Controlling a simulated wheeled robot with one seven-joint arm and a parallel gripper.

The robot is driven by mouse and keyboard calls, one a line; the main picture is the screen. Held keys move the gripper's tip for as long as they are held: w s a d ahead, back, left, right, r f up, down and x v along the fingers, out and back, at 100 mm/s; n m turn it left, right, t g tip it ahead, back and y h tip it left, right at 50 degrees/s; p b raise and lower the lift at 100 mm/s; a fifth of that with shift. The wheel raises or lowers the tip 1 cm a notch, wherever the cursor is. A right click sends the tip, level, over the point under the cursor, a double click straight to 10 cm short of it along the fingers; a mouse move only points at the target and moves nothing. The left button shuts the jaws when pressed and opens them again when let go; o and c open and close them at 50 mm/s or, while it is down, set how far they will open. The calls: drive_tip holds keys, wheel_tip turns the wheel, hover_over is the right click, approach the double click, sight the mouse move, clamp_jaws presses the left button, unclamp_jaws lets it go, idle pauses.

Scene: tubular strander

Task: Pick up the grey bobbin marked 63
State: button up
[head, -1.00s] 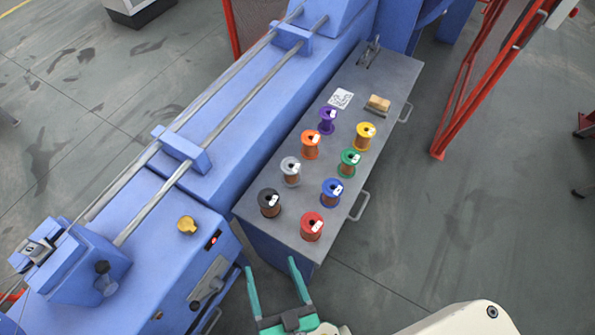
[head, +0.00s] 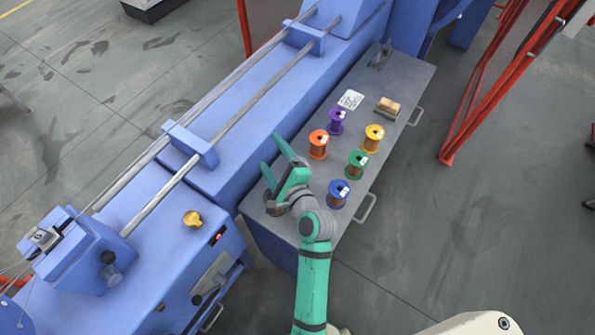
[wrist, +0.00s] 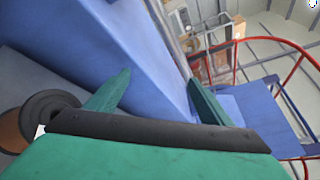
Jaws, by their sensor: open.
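The grey bobbin is not visible in the head view; my gripper (head: 270,150) and arm cover the part of the bench top where it stood. My gripper is open, with its two teal fingers apart over the left side of the bench, pointing toward the blue machine. In the wrist view nothing lies between the fingers (wrist: 158,78). A bobbin with a dark flange and copper winding (wrist: 45,112) stands at the left edge of that view, beside the left finger and partly cut off. I cannot read its mark.
The orange (head: 318,145), purple (head: 336,121), yellow (head: 372,138), green (head: 356,164) and blue (head: 338,193) bobbins stand on the grey bench (head: 405,90). The blue machine (head: 255,110) runs along the left.

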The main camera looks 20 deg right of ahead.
drive_tip(key=s+d+f+m+g+y, duration=0.1)
drive_tip(key=s+d+f+m+g, duration=0.3)
drive_tip(key=d+f+m, duration=0.5)
drive_tip(key=shift+m+t, duration=0.4)
drive_tip(key=shift+m, duration=0.1)
drive_tip(key=x, duration=0.8)
drive_tip(key=shift+w, duration=0.4)
drive_tip(key=shift+c, duration=0.5)
drive_tip(key=shift+r, duration=0.1)
drive_tip(key=c, duration=1.2)
